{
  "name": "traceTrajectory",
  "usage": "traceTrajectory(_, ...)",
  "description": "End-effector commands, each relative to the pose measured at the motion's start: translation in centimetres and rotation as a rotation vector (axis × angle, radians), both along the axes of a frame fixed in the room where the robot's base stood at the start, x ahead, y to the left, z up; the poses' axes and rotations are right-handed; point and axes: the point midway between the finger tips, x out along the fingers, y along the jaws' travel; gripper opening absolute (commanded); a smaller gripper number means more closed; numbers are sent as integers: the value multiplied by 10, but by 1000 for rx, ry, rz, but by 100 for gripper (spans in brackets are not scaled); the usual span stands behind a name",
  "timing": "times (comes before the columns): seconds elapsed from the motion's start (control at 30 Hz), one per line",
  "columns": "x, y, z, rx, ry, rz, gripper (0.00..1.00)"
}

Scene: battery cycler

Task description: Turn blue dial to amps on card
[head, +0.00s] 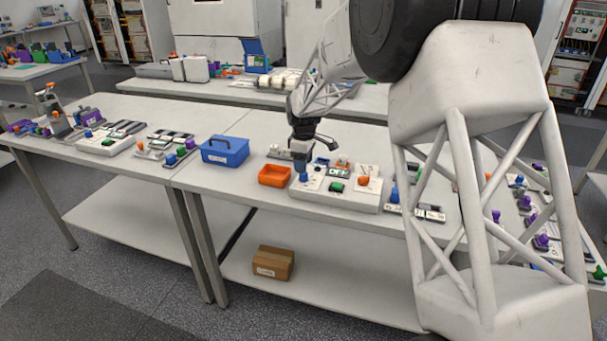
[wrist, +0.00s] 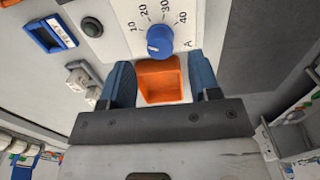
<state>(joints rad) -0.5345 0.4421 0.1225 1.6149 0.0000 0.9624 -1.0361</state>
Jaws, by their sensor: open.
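The blue dial (wrist: 159,41) sits on a white panel with a printed scale of 10, 20, 30, 40 and A. A pale mark shows on its lower left side, but I cannot tell the exact setting. It also shows in the head view (head: 303,177) at the left end of the white unit (head: 335,199). My gripper (wrist: 160,64) is open, its two blue fingers apart and pointing toward the dial, which lies just beyond the tips, roughly centred between them. In the head view my gripper (head: 301,156) hangs over the dial. I cannot make out a readable card.
An orange bin (head: 274,184) stands left of the unit, with a blue box (head: 224,160) further left. The unit also has a green switch (head: 336,187) and an orange knob (head: 363,181). A cardboard box (head: 273,268) lies on the lower shelf.

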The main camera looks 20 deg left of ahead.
Motion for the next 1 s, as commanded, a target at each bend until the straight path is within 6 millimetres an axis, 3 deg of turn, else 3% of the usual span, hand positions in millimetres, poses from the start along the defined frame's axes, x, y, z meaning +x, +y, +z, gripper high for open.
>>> traceTrajectory(0.33,0,0,-38,0,1,0,57)
traceTrajectory(0.77,0,0,-45,0,0,0,57)
traceTrajectory(0.8,0,0,-45,0,0,0,55)
traceTrajectory(1.0,0,0,-45,0,0,0,24)
